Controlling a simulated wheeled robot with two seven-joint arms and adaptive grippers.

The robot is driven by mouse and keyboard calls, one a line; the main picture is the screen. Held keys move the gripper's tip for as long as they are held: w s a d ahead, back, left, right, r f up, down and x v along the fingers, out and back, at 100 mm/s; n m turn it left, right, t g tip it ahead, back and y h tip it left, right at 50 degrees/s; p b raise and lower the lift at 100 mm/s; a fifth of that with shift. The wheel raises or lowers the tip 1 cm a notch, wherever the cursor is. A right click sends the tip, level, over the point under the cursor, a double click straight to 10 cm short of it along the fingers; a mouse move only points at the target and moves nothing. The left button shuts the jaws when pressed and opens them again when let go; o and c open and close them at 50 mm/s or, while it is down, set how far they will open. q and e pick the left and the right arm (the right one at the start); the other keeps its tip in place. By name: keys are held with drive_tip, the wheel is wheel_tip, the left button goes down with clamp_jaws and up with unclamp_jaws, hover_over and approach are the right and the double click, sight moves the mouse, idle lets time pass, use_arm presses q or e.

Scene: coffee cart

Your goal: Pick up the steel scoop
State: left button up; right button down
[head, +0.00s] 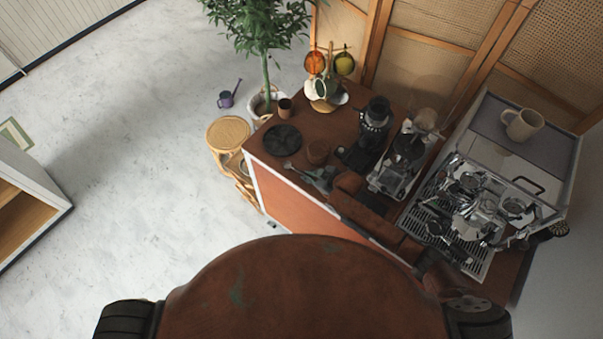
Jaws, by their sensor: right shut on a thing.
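My right arm reaches from the lower right along the front of the brown cart top (338,122). My right gripper (311,175) is low over the cart's front edge, near its left end. It is shut on a small grey metal piece, the steel scoop (291,166), which shows just left of the fingers. The scoop is small in the picture and partly hidden by the gripper. I cannot tell whether it touches the cart top. My left gripper is not in view.
A black grinder (375,122), a steel grinder (402,160) and an espresso machine (480,200) fill the right. A mug tree stands behind.

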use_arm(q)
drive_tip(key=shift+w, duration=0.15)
use_arm(e)
drive_tip(key=shift+r, duration=0.55)
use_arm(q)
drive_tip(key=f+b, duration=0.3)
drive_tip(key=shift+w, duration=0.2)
use_arm(e)
drive_tip(key=s+d+r, duration=0.1)
drive_tip(key=s+r, duration=1.1)
drive_tip(key=s, duration=0.2)
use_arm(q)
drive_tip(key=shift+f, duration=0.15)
use_arm(e)
drive_tip(key=shift+w+d, duration=0.1)
